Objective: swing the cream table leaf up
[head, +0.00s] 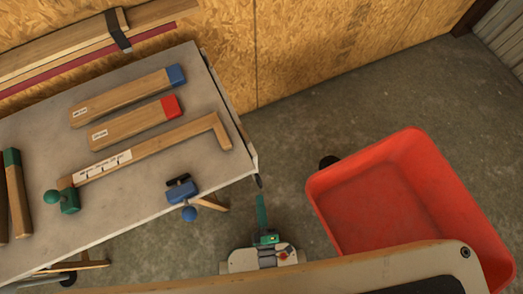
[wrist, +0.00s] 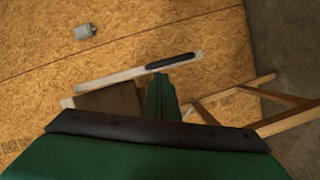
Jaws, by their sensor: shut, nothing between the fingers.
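The pale worktable (head: 130,190) stands at the left of the head view. A narrow cream strip (head: 232,108) runs down along its right edge; it looks like the leaf hanging, seen nearly edge-on, with its face hidden. My gripper (head: 261,204), with green fingers, is below and right of the table's near right corner, apart from the strip. In the wrist view the fingers (wrist: 161,82) are together and empty. Beyond them is a pale bar with a black grip (wrist: 170,62); I cannot tell whether it belongs to the leaf.
Wooden clamps, including a long one (head: 150,147), and a blue-ended clamp (head: 182,191) lie on or at the tabletop. A red crate (head: 360,165) stands to the right. Wooden legs (wrist: 225,98) show in the wrist view. Bare floor lies between table and crate.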

